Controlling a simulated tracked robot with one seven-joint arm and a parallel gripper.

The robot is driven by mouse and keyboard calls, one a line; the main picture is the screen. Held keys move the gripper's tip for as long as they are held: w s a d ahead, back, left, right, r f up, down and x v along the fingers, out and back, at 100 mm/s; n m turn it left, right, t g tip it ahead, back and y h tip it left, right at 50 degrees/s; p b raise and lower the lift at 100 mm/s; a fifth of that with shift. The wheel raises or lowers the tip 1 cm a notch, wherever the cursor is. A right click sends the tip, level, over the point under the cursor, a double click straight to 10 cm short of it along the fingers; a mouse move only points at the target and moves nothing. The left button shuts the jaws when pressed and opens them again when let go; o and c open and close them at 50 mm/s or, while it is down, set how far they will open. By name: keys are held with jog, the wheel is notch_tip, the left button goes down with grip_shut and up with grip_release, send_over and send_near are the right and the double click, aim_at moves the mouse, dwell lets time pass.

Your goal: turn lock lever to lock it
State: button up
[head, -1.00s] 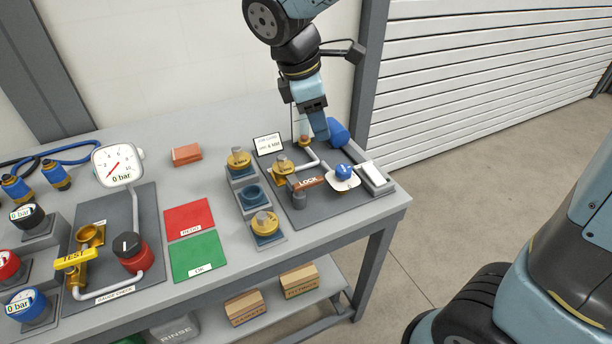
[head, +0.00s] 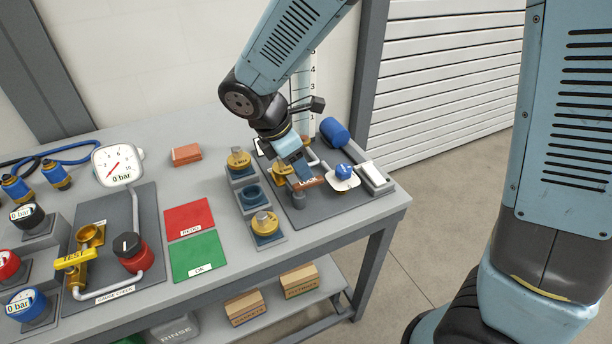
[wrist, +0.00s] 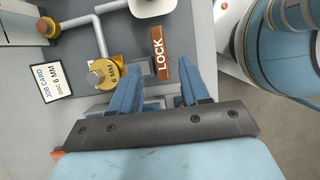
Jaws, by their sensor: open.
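The lock lever (wrist: 160,54) is a brown bar marked LOCK. In the wrist view it lies just beyond my fingertips, roughly in line with the gap between them. In the head view the lever (head: 311,183) shows partly behind my gripper (head: 300,176), on the grey plate at the right of the bench. My gripper (wrist: 156,75) is open, with its two blue fingers apart and nothing seen between them. I cannot tell whether a finger touches the lever.
A brass 6 MM fitting (wrist: 104,74) sits left of the lever, with a grey pipe (wrist: 97,30) and a job card (wrist: 52,83) nearby.

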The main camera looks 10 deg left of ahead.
aim_at(308, 186)
jog(key=shift+x, duration=2.65)
grip_shut()
